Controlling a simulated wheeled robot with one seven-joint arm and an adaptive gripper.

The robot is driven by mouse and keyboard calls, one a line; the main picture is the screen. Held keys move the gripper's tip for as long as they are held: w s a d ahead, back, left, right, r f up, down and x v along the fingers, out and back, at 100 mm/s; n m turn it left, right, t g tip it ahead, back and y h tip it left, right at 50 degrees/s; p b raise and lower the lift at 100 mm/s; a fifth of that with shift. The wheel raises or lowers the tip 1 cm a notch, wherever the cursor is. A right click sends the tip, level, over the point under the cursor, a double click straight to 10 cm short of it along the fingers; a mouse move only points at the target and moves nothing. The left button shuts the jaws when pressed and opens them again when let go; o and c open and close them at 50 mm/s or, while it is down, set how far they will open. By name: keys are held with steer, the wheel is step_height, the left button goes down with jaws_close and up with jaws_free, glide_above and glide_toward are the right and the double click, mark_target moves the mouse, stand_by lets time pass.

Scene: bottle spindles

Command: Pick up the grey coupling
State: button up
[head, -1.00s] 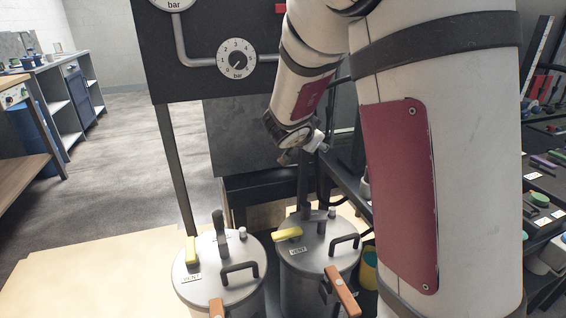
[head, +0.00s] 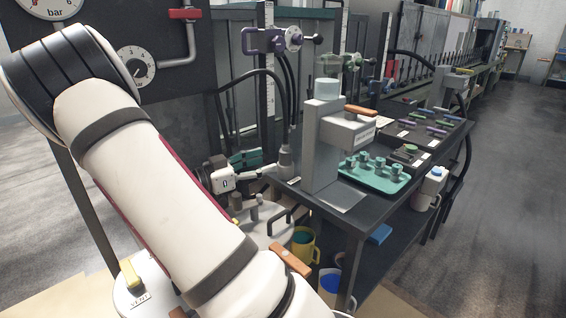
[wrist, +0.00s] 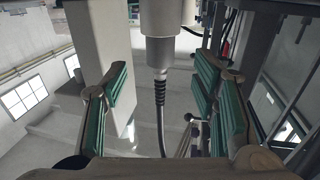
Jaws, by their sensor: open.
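The grey coupling (head: 286,162) hangs on a black hose beside the near left corner of the dark bench in the head view. In the wrist view the coupling (wrist: 174,30) is a grey cylinder at the top middle, with a narrower collar and the hose running down the picture. My gripper (wrist: 163,74) is open, with green-lined jaws to the left and right. The hose and collar show between the jaws, and neither jaw visibly touches them. In the head view my arm hides part of the wrist.
A grey bench device (head: 322,150) stands right of the coupling. A green tray (head: 374,183) with several small grey parts lies on the bench (head: 345,219). Lidded vessels and a yellow mug (head: 303,246) stand below. A purple clamp (head: 262,40) is above. Floor at right is clear.

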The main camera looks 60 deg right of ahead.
mark_target(280, 158)
steer(key=shift+b+x, duration=0.7)
steer(key=shift+x, duration=3.3)
jaws_close()
